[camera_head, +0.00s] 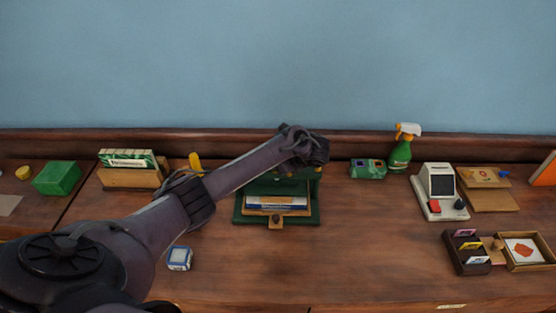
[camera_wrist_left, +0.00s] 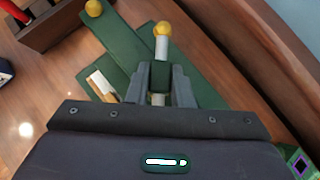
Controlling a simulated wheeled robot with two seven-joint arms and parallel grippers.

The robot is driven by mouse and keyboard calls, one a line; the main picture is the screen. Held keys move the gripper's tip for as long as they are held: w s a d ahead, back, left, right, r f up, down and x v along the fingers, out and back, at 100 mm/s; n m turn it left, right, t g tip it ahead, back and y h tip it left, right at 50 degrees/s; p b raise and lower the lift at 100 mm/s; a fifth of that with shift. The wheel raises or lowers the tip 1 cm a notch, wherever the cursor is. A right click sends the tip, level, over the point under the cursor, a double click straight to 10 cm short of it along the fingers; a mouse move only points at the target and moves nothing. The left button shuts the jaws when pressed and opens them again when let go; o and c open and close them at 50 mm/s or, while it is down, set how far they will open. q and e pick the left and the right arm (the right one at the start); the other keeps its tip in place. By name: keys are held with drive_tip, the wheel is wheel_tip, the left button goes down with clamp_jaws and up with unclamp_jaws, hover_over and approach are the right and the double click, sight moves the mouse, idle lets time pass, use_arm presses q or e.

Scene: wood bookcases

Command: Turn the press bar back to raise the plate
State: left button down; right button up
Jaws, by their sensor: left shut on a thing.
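The green press (camera_head: 238,216) stands near the middle of the desk, with a flat stack of white, blue and tan layers (camera_head: 276,204) in it. My left arm crosses over its upper part and hides much of the plate, so its height cannot be told. In the wrist view the press bar (camera_wrist_left: 162,47) is a pale rod with a yellow knob, above the green press parts (camera_wrist_left: 124,68). My left gripper (camera_wrist_left: 160,82), also in the head view (camera_head: 308,154), is shut on the bar below that knob. My right gripper is not in view.
To the right are a green box (camera_head: 368,169), a spray bottle (camera_head: 400,152), a small terminal (camera_head: 438,192) and open trays (camera_head: 530,265). The front middle desk is clear.

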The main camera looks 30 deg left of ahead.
use_arm(q)
drive_tip(key=shift+n+g, duration=0.4)
drive_tip(key=shift+n, duration=0.1)
drive_tip(key=c, duration=1.3)
unclamp_jaws()
drive_tip(key=v, duration=0.8)
